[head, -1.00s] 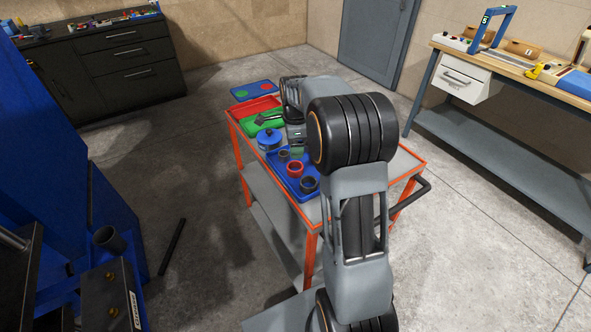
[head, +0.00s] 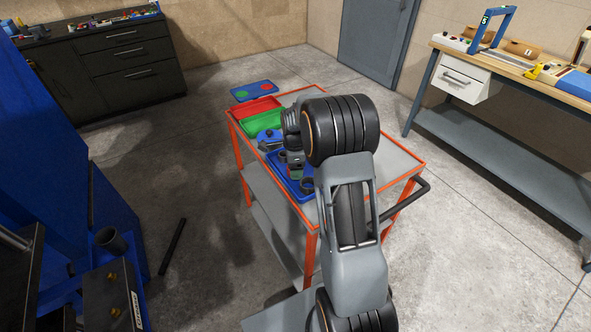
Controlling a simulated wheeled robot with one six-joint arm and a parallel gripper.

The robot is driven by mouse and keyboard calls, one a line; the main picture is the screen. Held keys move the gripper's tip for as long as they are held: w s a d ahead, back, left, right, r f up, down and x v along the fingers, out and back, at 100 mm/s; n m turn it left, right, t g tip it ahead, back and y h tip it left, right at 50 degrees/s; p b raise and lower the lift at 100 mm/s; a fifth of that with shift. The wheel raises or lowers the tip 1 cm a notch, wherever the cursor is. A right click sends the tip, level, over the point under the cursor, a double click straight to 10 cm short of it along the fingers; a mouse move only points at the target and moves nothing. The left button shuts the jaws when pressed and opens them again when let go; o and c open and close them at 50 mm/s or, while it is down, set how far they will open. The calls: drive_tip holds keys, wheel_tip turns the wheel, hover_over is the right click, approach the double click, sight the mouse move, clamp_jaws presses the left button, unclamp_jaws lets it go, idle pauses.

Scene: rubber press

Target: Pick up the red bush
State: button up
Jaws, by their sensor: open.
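The blue tray (head: 303,198) on the cart holds the bushes. A dark grey bush (head: 307,185) shows near its front corner. The red bush cannot be made out clearly now; my gripper and wrist cover the part of the tray where it stood. My gripper (head: 294,173) is low over the blue tray, pointing down. Its jaws are open, but the fingertips are small and partly hidden. I cannot tell whether they are around the red bush or touching it.
The red tray (head: 257,107) and green tray (head: 264,123) lie farther back on the orange-framed cart (head: 402,158). A blue panel with red and green discs (head: 254,91) is behind them. The blue press (head: 60,170) stands left, a workbench (head: 500,115) right. Floor between is mostly clear.

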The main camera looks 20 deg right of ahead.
drive_tip(key=shift+c, duration=0.3)
drive_tip(key=c, duration=0.6)
drive_tip(key=shift+r, duration=0.2)
